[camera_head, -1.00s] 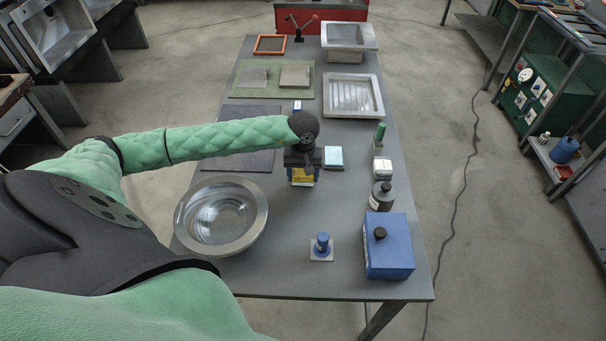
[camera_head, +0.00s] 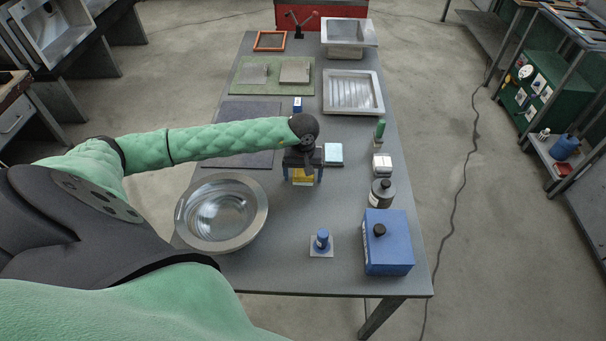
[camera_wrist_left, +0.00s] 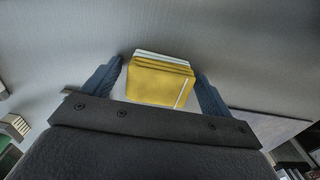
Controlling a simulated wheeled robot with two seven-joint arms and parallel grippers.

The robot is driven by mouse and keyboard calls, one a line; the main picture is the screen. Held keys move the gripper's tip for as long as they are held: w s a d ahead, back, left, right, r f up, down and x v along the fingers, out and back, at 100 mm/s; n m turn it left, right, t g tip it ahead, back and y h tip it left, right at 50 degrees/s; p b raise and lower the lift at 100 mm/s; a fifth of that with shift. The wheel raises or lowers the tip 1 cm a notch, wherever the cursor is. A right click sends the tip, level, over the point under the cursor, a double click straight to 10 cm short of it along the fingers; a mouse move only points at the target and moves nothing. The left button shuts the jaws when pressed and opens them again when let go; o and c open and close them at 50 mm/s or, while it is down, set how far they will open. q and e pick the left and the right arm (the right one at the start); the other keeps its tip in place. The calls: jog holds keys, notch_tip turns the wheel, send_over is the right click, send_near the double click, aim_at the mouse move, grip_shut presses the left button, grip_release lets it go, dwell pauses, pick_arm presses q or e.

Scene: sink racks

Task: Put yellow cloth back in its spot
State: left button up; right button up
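The yellow cloth (camera_head: 302,177) is a folded pad near the middle of the table, right of the steel basin. In the left wrist view the yellow cloth (camera_wrist_left: 160,82) shows with pale layers along its far edge. A pale patch shows beside it. My left gripper (camera_head: 303,180) is above the cloth, pointing down, with one blue finger on each side. In the wrist view the left gripper (camera_wrist_left: 158,85) is open, with narrow gaps between fingers and cloth. The cloth's underside is hidden. My right gripper is out of view.
A pale blue pad (camera_head: 333,154) lies just right of the gripper. The steel basin (camera_head: 262,200) is to the left.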

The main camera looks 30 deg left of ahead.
pick_arm(q)
jog(key=shift+r, duration=0.15)
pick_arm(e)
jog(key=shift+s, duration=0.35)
pick_arm(q)
jog(key=shift+r, duration=0.3)
jog(key=shift+r+b, duration=0.7)
jog(key=shift+r, duration=0.2)
notch_tip(320, 180, up, 8)
jog(key=b, duration=0.3)
jog(key=shift+r+b, duration=0.15)
jog(key=shift+b, duration=0.2)
jog(key=shift+r, duration=0.65)
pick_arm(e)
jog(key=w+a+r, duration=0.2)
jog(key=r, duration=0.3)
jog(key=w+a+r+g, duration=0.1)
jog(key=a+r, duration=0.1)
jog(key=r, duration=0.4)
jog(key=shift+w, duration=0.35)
